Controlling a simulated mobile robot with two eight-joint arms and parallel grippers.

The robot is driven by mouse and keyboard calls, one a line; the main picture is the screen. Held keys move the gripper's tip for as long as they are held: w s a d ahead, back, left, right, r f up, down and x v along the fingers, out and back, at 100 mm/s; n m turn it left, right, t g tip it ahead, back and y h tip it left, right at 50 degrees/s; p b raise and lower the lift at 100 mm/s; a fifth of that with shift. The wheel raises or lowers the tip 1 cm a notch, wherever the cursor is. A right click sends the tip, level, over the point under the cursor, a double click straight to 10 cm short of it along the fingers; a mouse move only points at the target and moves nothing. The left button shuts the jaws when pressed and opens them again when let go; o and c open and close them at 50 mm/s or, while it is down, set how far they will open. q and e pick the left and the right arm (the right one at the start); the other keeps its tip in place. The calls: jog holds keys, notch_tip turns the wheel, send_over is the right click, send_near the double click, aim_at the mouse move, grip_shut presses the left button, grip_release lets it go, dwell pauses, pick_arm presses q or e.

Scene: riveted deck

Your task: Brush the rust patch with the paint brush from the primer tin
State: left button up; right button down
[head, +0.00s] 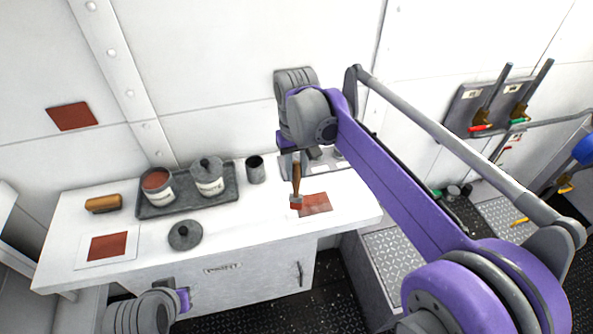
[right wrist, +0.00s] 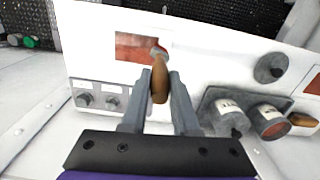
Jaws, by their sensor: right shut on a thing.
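My right gripper (head: 300,162) is shut on the wooden handle of the paint brush (head: 296,178). The brush is nearly upright, head down, over a red-brown patch (head: 318,203) on the bench. In the right wrist view the brush (right wrist: 159,85) shows between the fingers, its head at the edge of the red-brown patch (right wrist: 135,47). I cannot tell whether the bristles touch it. The open primer tin (head: 157,182) with red-brown contents stands in the tray (head: 190,207). My left arm's end (head: 165,305) is low at the left; its fingertips are hidden.
A lidded tin (head: 207,178) shares the tray. A dark cup (head: 255,169), a loose dark lid (head: 185,235), a wood-backed block (head: 103,204) and a red-brown patch on a white card (head: 108,246) are on the bench. Another patch (head: 72,116) is on the wall.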

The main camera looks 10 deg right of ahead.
aim_at(297, 163)
jog(key=shift+w+d+r+p, duration=0.1)
jog(key=shift+d+r+p, duration=0.1)
jog(key=shift+r, duration=0.3)
jog(key=shift+w+d+r+p, duration=0.1)
jog(key=shift+d+r, duration=0.1)
jog(key=shift+r, duration=0.25)
jog(key=shift+a+r+p, duration=0.2)
jog(key=shift+r+p, duration=0.15)
jog(key=shift+r, duration=0.45)
jog(key=shift+s+r, duration=0.1)
jog(key=shift+r, duration=0.2)
pick_arm(q)
jog(key=shift+w+r, duration=0.3)
jog(key=shift+r, duration=0.4)
jog(key=shift+w+r, duration=0.25)
jog(key=shift+r, duration=0.4)
pick_arm(e)
jog(key=shift+r, duration=0.7)
